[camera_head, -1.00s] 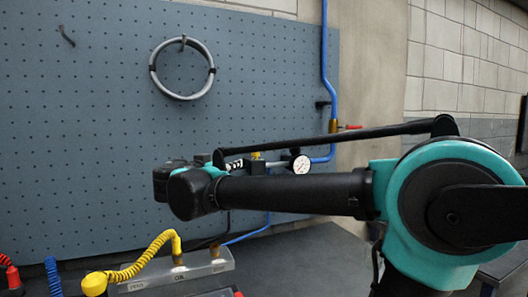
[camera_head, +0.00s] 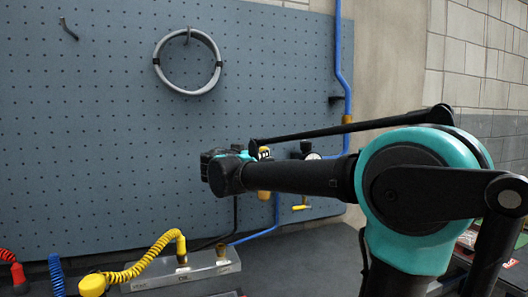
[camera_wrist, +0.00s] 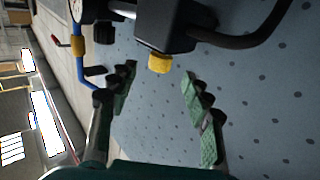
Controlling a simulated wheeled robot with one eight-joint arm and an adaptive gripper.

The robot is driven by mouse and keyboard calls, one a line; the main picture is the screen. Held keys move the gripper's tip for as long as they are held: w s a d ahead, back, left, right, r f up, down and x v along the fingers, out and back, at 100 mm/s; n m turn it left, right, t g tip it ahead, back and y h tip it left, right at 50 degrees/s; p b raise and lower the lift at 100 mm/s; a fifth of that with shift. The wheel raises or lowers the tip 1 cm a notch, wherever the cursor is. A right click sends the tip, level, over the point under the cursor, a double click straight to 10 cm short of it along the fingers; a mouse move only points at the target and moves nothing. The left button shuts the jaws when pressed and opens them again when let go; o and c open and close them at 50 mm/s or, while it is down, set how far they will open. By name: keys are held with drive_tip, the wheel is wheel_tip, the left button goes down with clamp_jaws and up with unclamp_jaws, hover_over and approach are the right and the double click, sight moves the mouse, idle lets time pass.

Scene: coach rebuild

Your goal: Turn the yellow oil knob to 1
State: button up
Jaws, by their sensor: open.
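A yellow knob (camera_wrist: 159,62) sits on a black box-shaped unit (camera_wrist: 185,22) in the wrist view. My gripper (camera_wrist: 158,80) is open, with its green-padded fingers apart. The knob appears between and beyond the fingertips, with no visible contact. No number or mark on the knob can be read. In the head view my arm crosses in front of the unit. Yellow parts show above the arm (camera_head: 264,152) and below it (camera_head: 264,195); I cannot tell which is the knob. My fingers are hidden there.
A pressure gauge (camera_head: 313,156) is partly covered by my arm. A blue pipe (camera_head: 341,60) runs down the pegboard (camera_head: 110,130). A yellow lever (camera_head: 301,207) hangs below the unit. A coiled yellow hose (camera_head: 150,262) joins a metal block (camera_head: 190,270). A black hose (camera_wrist: 245,38) curves beside the unit.

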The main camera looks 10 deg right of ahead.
drive_tip(key=x, duration=0.6)
drive_tip(key=shift+w+d, duration=0.2)
drive_tip(key=shift+w, duration=0.05)
drive_tip(key=shift+c, duration=0.6)
clamp_jaws()
drive_tip(key=shift+n+y, duration=0.3)
drive_tip(key=shift+y, duration=0.1)
drive_tip(key=n+t+y, duration=0.1)
drive_tip(key=n+y, duration=0.1)
drive_tip(key=n+t+y, duration=0.1)
drive_tip(key=y, duration=0.2)
drive_tip(key=shift+d+n+t, duration=0.15)
drive_tip(key=shift+n+t, duration=0.15)
drive_tip(key=shift+n, duration=0.1)
drive_tip(key=shift+n+y, duration=1.6)
drive_tip(key=shift+y, duration=1.4)
